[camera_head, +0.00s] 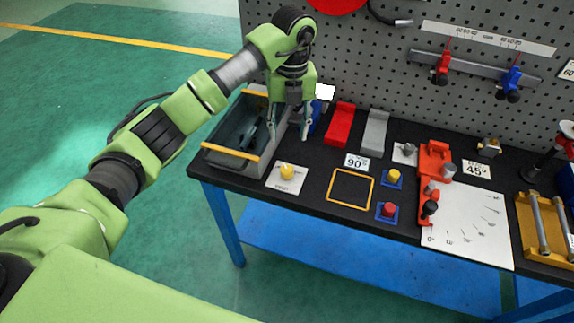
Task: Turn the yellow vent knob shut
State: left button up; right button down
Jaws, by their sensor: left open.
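A round yellow knob (287,171) sits on a white plate (291,188) at the front left of the bench; the small print on the plate is too small to read. A second yellow knob (394,175) sits on a blue square right of the yellow outline. My left gripper (289,136) points down over the back right of the grey bin, behind the knob on the white plate. Its fingers are apart, with nothing seen between them. It is clear of both yellow knobs. My right gripper is not in view.
The grey bin (222,159) with yellow edges stands left of the white plate. Red (339,127) and grey (375,131) blocks stand behind, before the pegboard (380,65). A red knob (388,208) and a white angle plate (470,225) lie to the right. The yellow-outlined square (351,203) is empty.

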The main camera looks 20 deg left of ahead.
aim_at(287, 168)
pick_arm(q)
notch_tip(287, 168, down, 13)
jog(key=p, duration=0.3)
jog(key=shift+s+a+r+p, duration=0.1)
jog(key=shift+a+r+p, duration=0.05)
jog(key=shift+p, duration=0.15)
jog(key=shift+f, duration=0.5)
jog(key=c, duration=1.1)
